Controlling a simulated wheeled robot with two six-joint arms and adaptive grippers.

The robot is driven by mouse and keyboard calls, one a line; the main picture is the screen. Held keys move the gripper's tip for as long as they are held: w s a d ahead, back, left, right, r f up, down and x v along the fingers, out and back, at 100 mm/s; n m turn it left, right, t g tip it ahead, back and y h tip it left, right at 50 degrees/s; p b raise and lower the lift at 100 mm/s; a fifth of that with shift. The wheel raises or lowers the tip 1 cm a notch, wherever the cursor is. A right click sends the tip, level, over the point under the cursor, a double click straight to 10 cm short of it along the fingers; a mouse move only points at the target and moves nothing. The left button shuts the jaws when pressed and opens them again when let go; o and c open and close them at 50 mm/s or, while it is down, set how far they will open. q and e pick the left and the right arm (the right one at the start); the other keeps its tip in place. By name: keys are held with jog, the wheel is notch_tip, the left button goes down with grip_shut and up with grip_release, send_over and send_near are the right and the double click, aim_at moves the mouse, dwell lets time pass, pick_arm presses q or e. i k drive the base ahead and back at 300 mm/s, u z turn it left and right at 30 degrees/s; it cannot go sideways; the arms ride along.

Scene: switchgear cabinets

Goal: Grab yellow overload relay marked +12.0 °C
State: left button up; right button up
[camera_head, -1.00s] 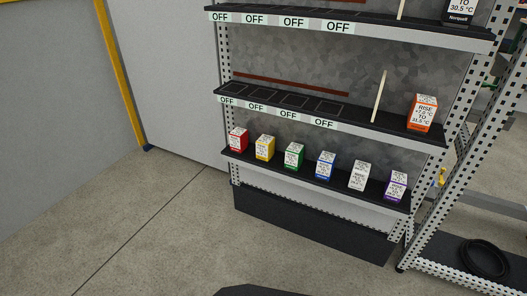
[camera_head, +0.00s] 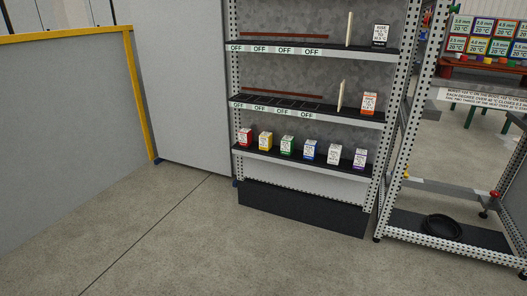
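A yellow box-shaped relay (camera_head: 265,141) with a white label stands on the lowest shelf of the rack, second from the left. Its label is too small to read, so I cannot tell whether it says +12.0 °C. A red relay (camera_head: 245,137) stands to its left and a green relay (camera_head: 287,145) to its right, both apart from it. Neither of my grippers is in view.
Blue (camera_head: 309,150), white (camera_head: 334,154) and purple (camera_head: 359,158) relays stand farther right on the same shelf. An orange box (camera_head: 369,103) is on the shelf above. An open rack with a black ring (camera_head: 443,226) stands at right. The floor (camera_head: 200,240) in front is clear.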

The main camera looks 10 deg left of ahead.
aim_at(266, 139)
jog(key=z, duration=0.55)
jog(key=i, duration=0.75)
jog(key=z, duration=0.4)
jog(key=i, duration=1.1)
jog(key=u, duration=0.4)
